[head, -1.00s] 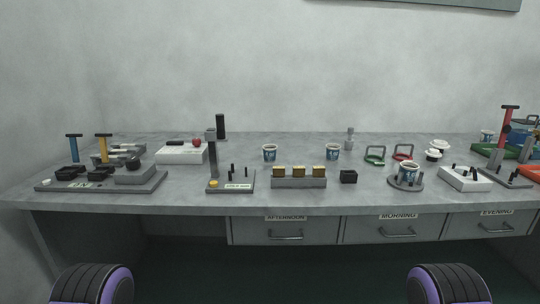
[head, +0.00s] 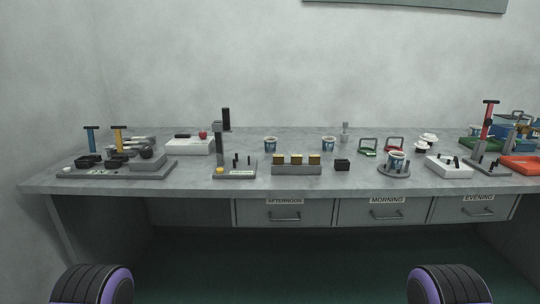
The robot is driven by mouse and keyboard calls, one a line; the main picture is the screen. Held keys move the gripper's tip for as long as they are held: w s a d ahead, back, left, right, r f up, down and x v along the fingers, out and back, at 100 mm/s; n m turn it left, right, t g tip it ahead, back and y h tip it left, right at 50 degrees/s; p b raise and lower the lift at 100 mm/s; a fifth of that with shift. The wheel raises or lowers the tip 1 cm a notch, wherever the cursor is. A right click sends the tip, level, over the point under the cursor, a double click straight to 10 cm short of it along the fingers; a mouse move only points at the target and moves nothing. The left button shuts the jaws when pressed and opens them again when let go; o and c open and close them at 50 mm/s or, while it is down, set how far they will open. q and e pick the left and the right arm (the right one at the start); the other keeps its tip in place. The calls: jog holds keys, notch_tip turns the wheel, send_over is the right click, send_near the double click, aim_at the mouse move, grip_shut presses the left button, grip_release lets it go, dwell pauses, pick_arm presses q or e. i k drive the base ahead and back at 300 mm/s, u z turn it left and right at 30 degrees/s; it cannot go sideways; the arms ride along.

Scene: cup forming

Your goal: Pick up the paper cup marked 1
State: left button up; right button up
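Several paper cups with blue and white sides stand on the grey bench. One cup (head: 270,145) stands at the back middle, and a second cup (head: 328,144) stands to its right. A third cup (head: 397,160) sits on a round grey base (head: 385,171) nearer the front right. A fourth cup (head: 475,131) is partly seen at the far right back. The marks on the cups are too small to read, so I cannot tell which is marked 1. Neither of my grippers is in view; only rounded black and purple parts of mine show at the bottom corners.
The bench (head: 200,184) has drawers labelled AFTERNOON (head: 284,213), MORNING (head: 385,211) and EVENING (head: 475,208). A grey block with gold pieces (head: 297,169) and a post stand (head: 235,174) are in front of the back cups. Tool fixtures crowd both ends.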

aim_at(270, 143)
jog(key=k, duration=0.95)
jog(key=z, duration=0.8)
jog(key=i, duration=1.65)
jog(key=u, duration=0.65)
